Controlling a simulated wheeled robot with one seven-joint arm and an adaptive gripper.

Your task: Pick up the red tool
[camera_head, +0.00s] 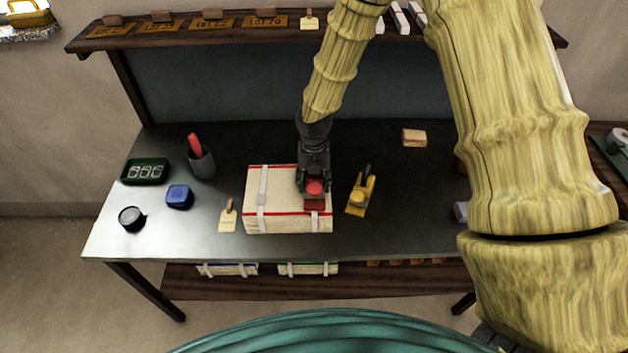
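The red tool (314,205) is on or just above the cream box (285,225), toward its right side. It has a rounded red part and a flat red end nearest the camera. My gripper (314,184) points down over it, with dark fingers at the left and right of the rounded part. The gripper hides the tool's far end. From this view I cannot tell whether the fingers touch the tool, or whether the tool rests on the box.
A yellow tool (360,195) lies close to the box's right. A scraper (228,217) lies at its left. A grey cup (201,163) with a red item, a blue container (179,196) and a green tray (145,171) stand farther left. A shelf (190,28) runs behind the table.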

